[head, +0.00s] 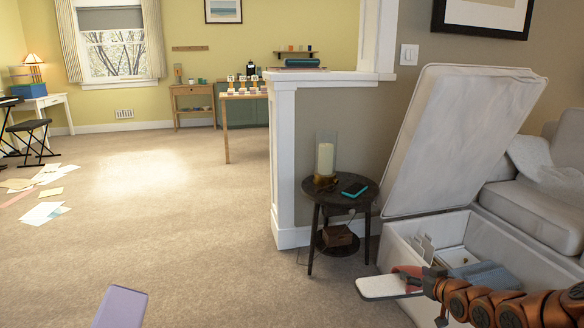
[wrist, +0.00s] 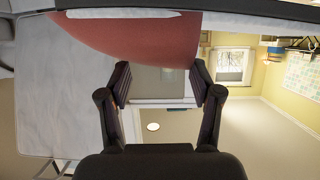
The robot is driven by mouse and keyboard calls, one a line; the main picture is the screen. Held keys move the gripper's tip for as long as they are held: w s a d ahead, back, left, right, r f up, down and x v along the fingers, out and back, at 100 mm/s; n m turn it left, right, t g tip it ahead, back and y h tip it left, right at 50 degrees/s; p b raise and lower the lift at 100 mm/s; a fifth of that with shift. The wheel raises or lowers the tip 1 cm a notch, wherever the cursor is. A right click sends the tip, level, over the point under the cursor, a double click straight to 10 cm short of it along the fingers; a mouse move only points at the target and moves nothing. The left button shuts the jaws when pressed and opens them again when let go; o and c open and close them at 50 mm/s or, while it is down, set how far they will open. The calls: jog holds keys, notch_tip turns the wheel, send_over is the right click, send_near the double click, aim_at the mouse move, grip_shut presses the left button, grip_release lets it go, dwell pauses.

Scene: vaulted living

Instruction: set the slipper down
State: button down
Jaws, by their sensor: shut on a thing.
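The slipper (head: 390,285) has a pale sole and a reddish upper. In the head view it is held roughly level, in front of the open white storage seat (head: 398,240) at lower right. My gripper (head: 432,280) comes in from the right and is shut on the slipper's upper. In the wrist view the slipper's red upper (wrist: 130,38) fills the top, with a pale strip of sole above it. The fingers of my gripper (wrist: 160,78) reach up to it from both sides. The slipper's far side is hidden. I see nothing directly beneath it touching it.
The storage seat's padded lid (head: 460,140) stands tilted up; grey-blue things (head: 485,275) lie inside. A small dark round table (head: 335,205) holds a candle lantern (head: 325,160) and a phone (head: 354,189). Papers (head: 42,212) lie on the carpet at left. The carpet's middle is clear.

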jog(key=s+a+r+n+y, duration=0.1)
jog(key=s+a+r, duration=0.1)
jog(key=a+r, duration=0.6)
jog(key=s+a+r, duration=0.2)
jog(key=a+r, duration=0.5)
jog(key=a, duration=0.3)
notch_tip(320, 180, up, 37)
jog(key=p, duration=3.8)
jog(key=w+f+m+h, duration=0.3)
jog(key=f, duration=1)
jog(key=shift+w+d+f+h, duration=0.2)
jog(key=shift+d+f+h, duration=0.05)
jog(key=shift+h, duration=0.05)
